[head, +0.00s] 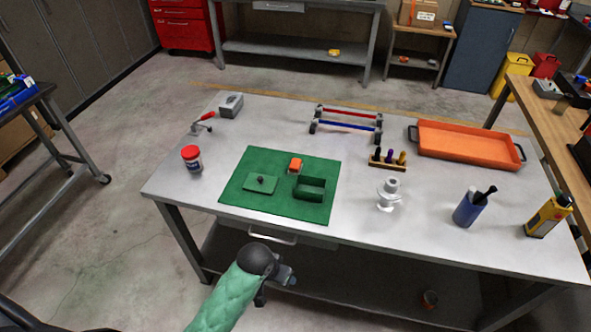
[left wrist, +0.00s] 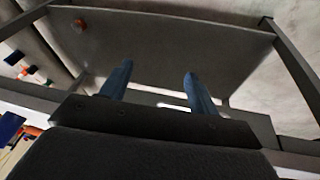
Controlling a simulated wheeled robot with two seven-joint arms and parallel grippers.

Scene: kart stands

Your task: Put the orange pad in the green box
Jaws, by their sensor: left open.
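The orange pad (head: 296,163) is a small block on the green mat (head: 235,193), just behind the green box (head: 318,183). The green box is open at the top and looks empty, though its inside is dark. A flat green lid (head: 260,184) with a dark knob lies on the mat left of the box. My left gripper (head: 287,277) is in front of the table, below its front edge and well short of the mat. The left wrist view shows its two blue fingers (left wrist: 156,84) apart with nothing between them. My right gripper is not in view.
On the grey table (head: 365,246) stand a red-lidded jar (head: 191,158), a white part (head: 389,194), a blue cup (head: 469,208), a yellow bottle (head: 549,215) and an orange tray (head: 465,142). A drawer handle (head: 273,237) sticks out near my left arm.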

